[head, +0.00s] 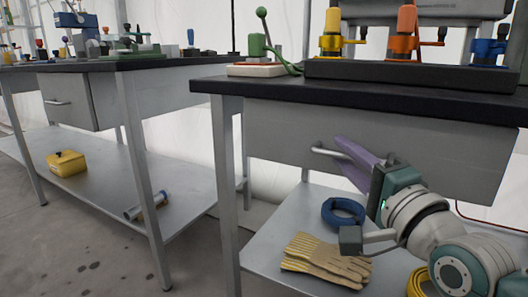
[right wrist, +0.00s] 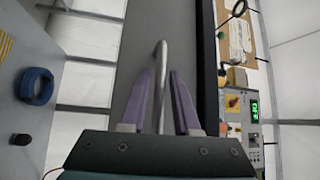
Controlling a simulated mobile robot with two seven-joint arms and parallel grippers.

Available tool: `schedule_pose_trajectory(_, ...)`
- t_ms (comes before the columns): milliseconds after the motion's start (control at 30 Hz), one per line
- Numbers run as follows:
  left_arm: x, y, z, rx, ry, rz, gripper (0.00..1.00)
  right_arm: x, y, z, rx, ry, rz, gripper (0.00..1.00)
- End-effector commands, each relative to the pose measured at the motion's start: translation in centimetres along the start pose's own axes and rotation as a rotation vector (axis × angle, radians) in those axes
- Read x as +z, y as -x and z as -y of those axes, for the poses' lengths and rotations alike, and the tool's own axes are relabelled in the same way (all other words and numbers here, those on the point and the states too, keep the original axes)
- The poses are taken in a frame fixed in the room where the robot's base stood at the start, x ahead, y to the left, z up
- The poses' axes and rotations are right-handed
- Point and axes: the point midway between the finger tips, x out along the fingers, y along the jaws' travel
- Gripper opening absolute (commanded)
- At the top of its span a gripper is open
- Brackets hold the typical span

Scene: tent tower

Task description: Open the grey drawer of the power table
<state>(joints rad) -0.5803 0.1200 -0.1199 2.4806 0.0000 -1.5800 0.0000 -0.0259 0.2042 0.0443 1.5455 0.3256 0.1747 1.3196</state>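The grey drawer front (head: 275,135) is under the black top of the right table (head: 420,93). It looks closed. Its bar handle (head: 324,152) is partly hidden behind the purple fingers of my right gripper (head: 348,150). In the right wrist view, the handle (right wrist: 161,75) runs between the two fingers of my right gripper (right wrist: 160,82), with a visible gap on both sides. The gripper is open around the handle; I see no clear contact. The grey drawer front also shows in the wrist view (right wrist: 183,35). My left gripper is not in view.
The lower shelf holds a blue ring (head: 343,211), yellow striped gloves (head: 325,262) and a yellow coil (head: 417,283). Coloured devices stand on the tabletop. Another table with a drawer (head: 68,101) is at left. Open floor (head: 80,240) lies at the lower left.

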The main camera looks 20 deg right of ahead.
Motion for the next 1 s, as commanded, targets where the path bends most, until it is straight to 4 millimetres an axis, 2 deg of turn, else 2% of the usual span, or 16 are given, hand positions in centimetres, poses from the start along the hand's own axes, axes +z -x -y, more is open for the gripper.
schedule_pose_trajectory(33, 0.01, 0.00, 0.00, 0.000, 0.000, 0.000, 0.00, 0.00, 0.01, 0.00, 0.000, 0.000, 0.000, 0.23)
schedule_pose_trajectory(233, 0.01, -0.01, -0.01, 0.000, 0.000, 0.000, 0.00, 0.00, 0.02, 0.00, 0.000, 0.000, 0.000, 0.01)
schedule_pose_trajectory(1000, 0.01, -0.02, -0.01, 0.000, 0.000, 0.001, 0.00, -0.01, 0.02, 0.01, -0.001, 0.000, 0.000, 0.00)
